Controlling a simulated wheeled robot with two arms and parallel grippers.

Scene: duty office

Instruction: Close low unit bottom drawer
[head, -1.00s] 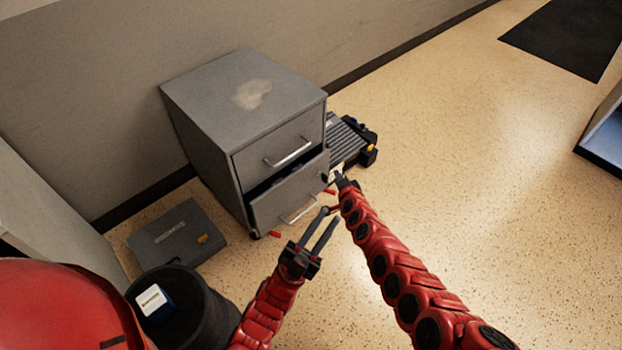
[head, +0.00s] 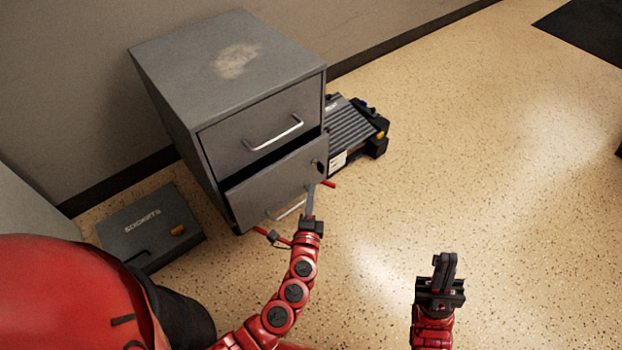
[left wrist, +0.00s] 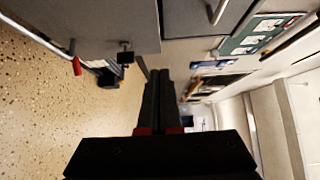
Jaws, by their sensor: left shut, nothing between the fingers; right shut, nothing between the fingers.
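The low unit is a grey metal two-drawer cabinet (head: 230,65) against the wall. Its bottom drawer (head: 262,188) stands partly out, with a dark gap above its front; its bar handle (head: 288,210) is partly hidden by my left gripper. My left gripper (head: 310,190) is shut and empty, its fingertips at the right part of the bottom drawer front; I cannot tell whether they touch. The top drawer (head: 262,115) looks shut. My right gripper (head: 447,258) is shut and empty, over the floor at lower right.
A dark ribbed device (head: 350,125) with a yellow part stands right of the cabinet. A dark grey case (head: 150,225) lies on the floor at left. Small red pieces show by the cabinet's base.

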